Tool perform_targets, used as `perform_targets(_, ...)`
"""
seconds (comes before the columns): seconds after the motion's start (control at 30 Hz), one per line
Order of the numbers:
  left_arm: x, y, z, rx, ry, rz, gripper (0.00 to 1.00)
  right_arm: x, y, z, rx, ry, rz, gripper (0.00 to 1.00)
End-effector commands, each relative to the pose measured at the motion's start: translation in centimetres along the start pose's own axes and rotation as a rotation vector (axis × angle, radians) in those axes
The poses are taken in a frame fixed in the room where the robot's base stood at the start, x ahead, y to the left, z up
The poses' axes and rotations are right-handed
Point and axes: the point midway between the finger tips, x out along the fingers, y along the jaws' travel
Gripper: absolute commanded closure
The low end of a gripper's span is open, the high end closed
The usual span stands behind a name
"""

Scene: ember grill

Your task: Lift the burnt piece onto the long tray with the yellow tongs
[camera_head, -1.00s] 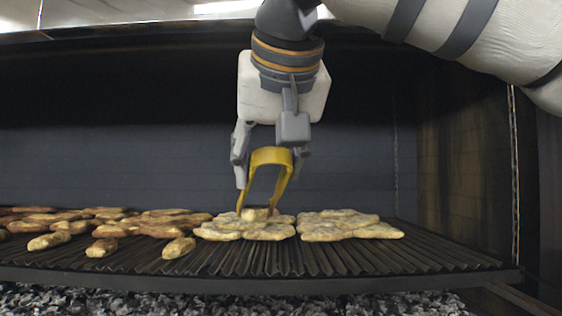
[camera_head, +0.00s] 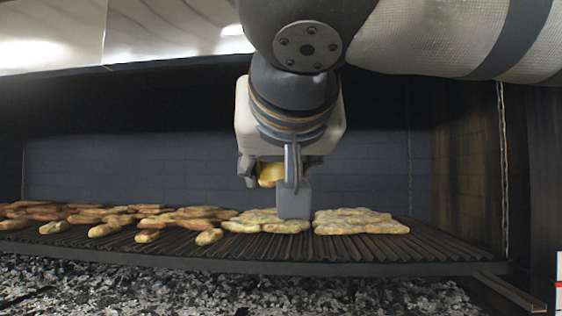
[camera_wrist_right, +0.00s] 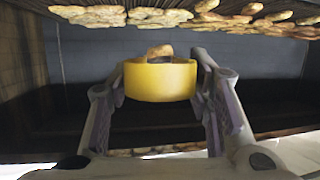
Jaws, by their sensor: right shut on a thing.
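My right gripper (camera_head: 272,186) is shut on the yellow tongs (camera_head: 271,174) in front of the grill. The gripper hides most of the tongs in the head view. In the right wrist view, the tongs show as a yellow band (camera_wrist_right: 160,82) between the two fingers. A small browned piece (camera_wrist_right: 160,50) shows just beyond the band, apart from the other pieces. It seems to be at the tong tips, but the band hides the contact. I cannot tell for sure that it is the burnt piece. The long tray is not recognisable in view. My left gripper is not in view.
Several flat browned pieces (camera_head: 362,222) lie on the grill grate (camera_head: 400,252), with smaller ones (camera_head: 208,237) along its front. Grey coals (camera_head: 150,290) lie below. A dark side wall (camera_head: 465,170) stands at the right. A partial white thing (camera_head: 558,285) shows at the right edge.

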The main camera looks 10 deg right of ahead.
Motion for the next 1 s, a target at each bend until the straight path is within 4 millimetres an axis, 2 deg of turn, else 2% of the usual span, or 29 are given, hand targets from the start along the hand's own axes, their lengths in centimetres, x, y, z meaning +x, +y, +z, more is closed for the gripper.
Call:
perform_targets(0.1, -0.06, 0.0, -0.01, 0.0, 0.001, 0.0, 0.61, -0.22, 0.01, 0.0, -0.013, 0.206, 0.002, 1.0)
perform_targets(0.2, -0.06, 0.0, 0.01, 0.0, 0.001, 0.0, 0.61, -0.2, -0.01, -0.11, -0.008, 0.281, 0.004, 1.0)
perform_targets(0.47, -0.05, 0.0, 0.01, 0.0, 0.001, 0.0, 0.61, -0.21, 0.03, -0.31, -0.002, 0.278, 0.005, 1.0)
perform_targets(0.57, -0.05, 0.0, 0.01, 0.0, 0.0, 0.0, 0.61, -0.25, 0.06, -0.49, 0.007, 0.164, 0.003, 1.0)
perform_targets(0.8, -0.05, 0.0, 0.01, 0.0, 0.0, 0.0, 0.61, -0.06, -0.05, -0.34, 0.015, -0.252, -0.005, 1.0)
perform_targets(1.0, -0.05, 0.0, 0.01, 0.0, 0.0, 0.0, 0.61, -0.18, -0.02, -0.18, 0.008, -0.378, -0.007, 1.0)
